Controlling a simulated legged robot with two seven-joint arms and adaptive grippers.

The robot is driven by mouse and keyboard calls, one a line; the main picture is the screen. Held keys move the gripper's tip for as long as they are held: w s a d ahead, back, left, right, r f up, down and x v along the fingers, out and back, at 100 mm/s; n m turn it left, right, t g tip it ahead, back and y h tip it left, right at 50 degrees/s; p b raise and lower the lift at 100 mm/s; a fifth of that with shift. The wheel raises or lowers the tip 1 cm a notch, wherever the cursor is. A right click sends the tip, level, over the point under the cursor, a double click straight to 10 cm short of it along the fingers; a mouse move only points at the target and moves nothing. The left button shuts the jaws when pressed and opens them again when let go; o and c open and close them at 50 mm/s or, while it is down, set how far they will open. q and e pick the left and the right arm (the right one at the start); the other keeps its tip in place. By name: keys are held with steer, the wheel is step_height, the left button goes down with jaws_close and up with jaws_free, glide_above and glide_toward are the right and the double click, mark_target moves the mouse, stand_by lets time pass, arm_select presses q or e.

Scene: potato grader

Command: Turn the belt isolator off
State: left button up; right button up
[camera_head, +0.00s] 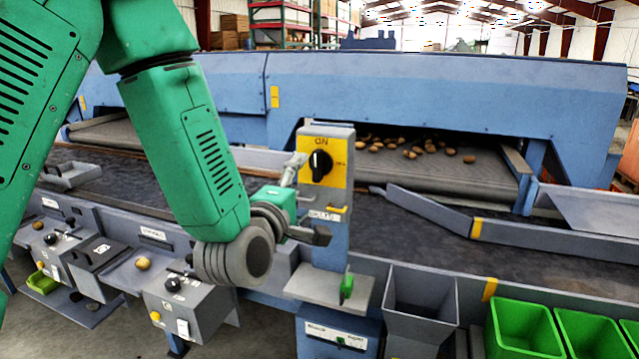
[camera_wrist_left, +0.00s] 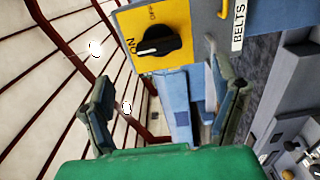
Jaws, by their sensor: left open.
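The belt isolator (camera_head: 319,171) is a black rotary knob on a yellow plate, on a grey box atop a post in the middle of the head view. Its knob is upright towards the ON mark; OFF is at the right. In the left wrist view the knob (camera_wrist_left: 158,41) lies towards ON at the plate's left, with a BELTS label (camera_wrist_left: 238,26) beside the plate. My left gripper (camera_head: 304,203) is open and empty, just left of and below the knob, apart from it. Its two fingers (camera_wrist_left: 165,82) stand wide apart in the wrist view. My right gripper is out of view.
The blue grader housing (camera_head: 440,85) spans the back, with potatoes (camera_head: 415,147) on its belt. A small shelf with a green item (camera_head: 347,285) juts from the post. Grey control boxes (camera_head: 190,300) stand left; a grey hopper (camera_head: 420,305) and green crates (camera_head: 525,330) stand right.

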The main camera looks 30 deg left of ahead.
mark_target(316, 169)
arm_select(q)
steer(key=x, duration=0.3)
steer(key=p+x, duration=0.1)
steer(key=x, duration=0.2)
steer(key=a+p+x, duration=0.1)
steer(key=x, duration=0.3)
steer(key=shift+s, duration=0.1)
steer(key=shift+d+r, duration=0.1)
steer(key=shift+d, duration=0.1)
steer(key=shift+d, duration=0.1)
steer(key=shift+c, duration=0.4)
steer(key=c, duration=1.1)
